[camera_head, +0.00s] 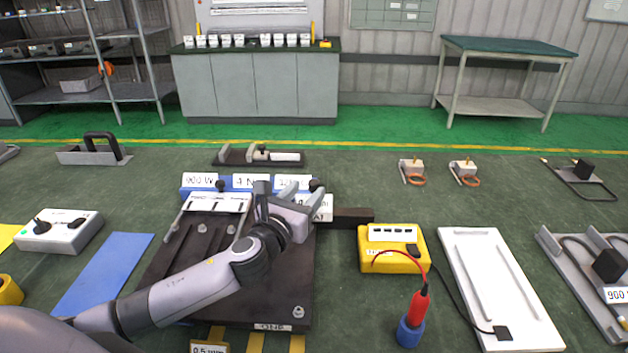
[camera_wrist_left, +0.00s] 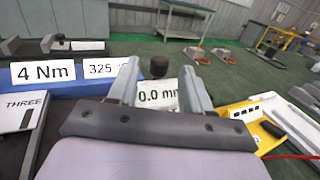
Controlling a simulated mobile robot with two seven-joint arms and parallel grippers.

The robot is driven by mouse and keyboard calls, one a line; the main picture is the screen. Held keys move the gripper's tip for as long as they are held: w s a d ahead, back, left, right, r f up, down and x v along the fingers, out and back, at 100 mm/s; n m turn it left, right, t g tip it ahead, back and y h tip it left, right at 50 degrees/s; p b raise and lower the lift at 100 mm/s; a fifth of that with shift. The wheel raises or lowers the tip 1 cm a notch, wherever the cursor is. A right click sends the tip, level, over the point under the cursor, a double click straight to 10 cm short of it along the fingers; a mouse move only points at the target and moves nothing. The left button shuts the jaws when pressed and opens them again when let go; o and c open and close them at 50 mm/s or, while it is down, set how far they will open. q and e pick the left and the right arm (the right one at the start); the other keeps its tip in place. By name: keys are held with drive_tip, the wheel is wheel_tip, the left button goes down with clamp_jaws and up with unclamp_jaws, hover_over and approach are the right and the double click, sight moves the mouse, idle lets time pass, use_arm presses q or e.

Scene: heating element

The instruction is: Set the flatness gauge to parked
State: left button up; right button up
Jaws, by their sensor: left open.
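A white display reading "0.0 mm" (camera_wrist_left: 158,97) stands behind my left gripper in the left wrist view; I take it to be the flatness gauge's. A black round knob (camera_wrist_left: 159,66) rises above it and shows between the fingertips. In the head view the knob (camera_head: 316,186) is just right of the gripper, and the display is mostly hidden by it. My left gripper (camera_head: 286,195) is open and empty over the right rear of the dark fixture plate (camera_head: 275,300); its two fingers (camera_wrist_left: 159,72) also show in the wrist view. Contact with the knob cannot be told. My right gripper is not in view.
A blue block with "900 W" and "4 Nm" labels (camera_head: 200,180) lines the plate's rear. A dark bar (camera_head: 352,214) sticks out right. A yellow box (camera_head: 385,258), a red-and-blue tool (camera_head: 413,318) and a white tray (camera_head: 455,243) stand right. A blue mat (camera_head: 103,275) lies left.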

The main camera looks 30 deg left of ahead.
sight(312, 186)
use_arm(q)
drive_tip(key=shift+w+a, duration=0.15)
drive_tip(key=shift+w, duration=2.3)
